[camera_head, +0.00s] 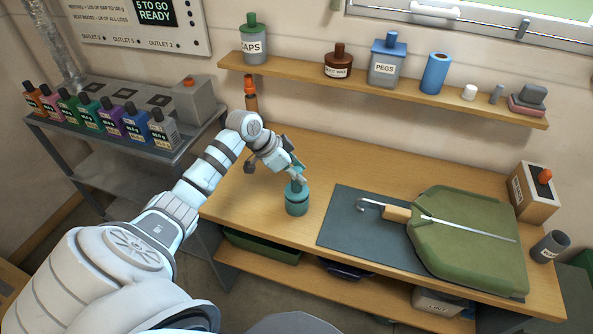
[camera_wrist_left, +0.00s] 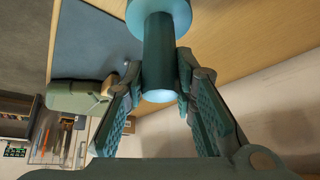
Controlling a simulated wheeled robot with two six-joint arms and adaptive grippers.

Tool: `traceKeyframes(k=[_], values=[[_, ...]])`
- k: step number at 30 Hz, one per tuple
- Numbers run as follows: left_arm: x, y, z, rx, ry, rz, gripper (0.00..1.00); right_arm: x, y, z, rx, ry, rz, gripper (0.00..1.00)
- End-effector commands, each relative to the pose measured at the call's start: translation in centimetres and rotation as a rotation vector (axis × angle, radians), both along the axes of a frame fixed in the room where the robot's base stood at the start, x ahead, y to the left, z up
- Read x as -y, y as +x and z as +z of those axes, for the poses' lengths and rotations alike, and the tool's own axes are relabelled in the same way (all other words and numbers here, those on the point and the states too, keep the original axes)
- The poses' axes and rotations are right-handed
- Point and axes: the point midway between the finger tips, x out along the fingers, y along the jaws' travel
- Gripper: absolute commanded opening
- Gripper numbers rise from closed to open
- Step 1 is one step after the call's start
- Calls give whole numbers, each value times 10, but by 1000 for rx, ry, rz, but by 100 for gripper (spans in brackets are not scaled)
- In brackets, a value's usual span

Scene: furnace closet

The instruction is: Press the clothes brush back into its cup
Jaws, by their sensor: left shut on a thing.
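A round teal cup (camera_head: 297,204) stands on the wooden bench, left of the dark mat. My left gripper (camera_head: 297,179) is right above the cup, pointing down. In the left wrist view, the left gripper (camera_wrist_left: 162,72) is shut on a teal cylindrical handle, the clothes brush (camera_wrist_left: 159,58), between its fingertips. The handle runs from the wider round teal cup (camera_wrist_left: 160,10) at the top of that view. The brush's lower end is hidden, so I cannot tell how deep it sits. My right gripper is not in view.
A green garment bag (camera_head: 463,247) with a hooked hanger lies on a dark mat (camera_head: 340,219) to the right. A shelf (camera_head: 300,75) with jars runs above the bench. A metal rack (camera_head: 92,98) with bottles stands left. Bench around the cup is clear.

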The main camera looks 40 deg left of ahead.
Motion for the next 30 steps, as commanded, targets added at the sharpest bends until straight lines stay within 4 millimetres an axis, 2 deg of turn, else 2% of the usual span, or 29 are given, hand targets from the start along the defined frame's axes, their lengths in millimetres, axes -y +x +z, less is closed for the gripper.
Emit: traceKeyframes(k=[15,16,20,30], values=[[0,0,-14,0,0,0,0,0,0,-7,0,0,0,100],[0,0,-13,0,0,0,28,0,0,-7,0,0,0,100],[0,0,-13,0,0,0,48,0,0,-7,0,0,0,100],[-1,-1,-9,0,1,1,48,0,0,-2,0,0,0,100]])
